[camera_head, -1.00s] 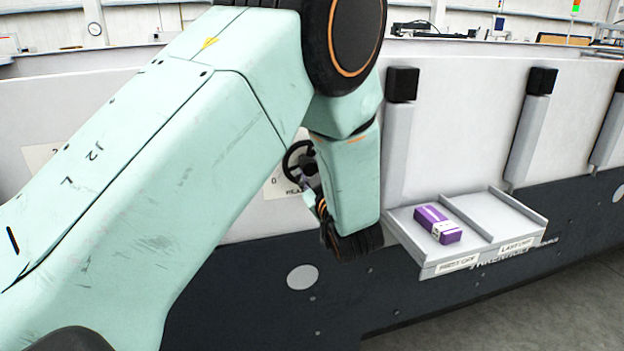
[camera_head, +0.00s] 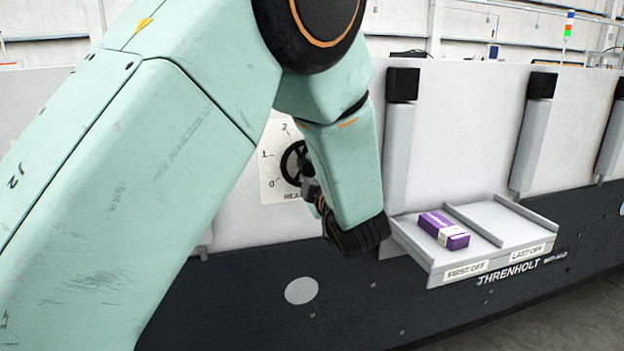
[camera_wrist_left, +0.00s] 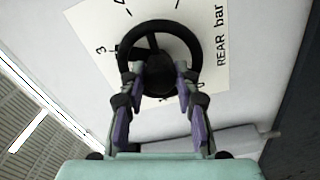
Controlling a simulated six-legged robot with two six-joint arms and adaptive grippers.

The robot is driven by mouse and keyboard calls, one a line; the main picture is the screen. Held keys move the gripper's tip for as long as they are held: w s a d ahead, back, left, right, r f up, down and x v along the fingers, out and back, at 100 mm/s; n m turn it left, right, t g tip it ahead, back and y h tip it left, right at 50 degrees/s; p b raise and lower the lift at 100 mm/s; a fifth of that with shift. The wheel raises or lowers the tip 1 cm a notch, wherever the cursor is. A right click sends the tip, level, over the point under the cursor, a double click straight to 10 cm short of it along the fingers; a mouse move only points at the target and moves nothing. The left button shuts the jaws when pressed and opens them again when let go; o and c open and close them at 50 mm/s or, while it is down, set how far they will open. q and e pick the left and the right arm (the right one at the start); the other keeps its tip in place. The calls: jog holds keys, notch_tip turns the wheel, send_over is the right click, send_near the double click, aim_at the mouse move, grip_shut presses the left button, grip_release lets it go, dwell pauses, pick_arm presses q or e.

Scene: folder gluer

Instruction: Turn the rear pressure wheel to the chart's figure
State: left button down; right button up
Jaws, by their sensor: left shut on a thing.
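The rear pressure wheel (camera_head: 289,163) is a black handwheel on a white dial plate (camera_head: 267,178) on the machine's pale wall. The exact setting is unclear. My left forearm covers part of the plate. The right gripper is out of view.
A grey two-bay tray (camera_head: 478,262), labelled "FIRST OFF" and "LAST OFF", juts from the wall to the right. A purple and white carton (camera_head: 443,229) lies in its left bay. Black-capped posts (camera_head: 403,85) stand along the wall. No chart is recognisable.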

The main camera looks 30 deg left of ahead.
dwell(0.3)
pick_arm(q)
jog(key=c, duration=1)
grip_release()
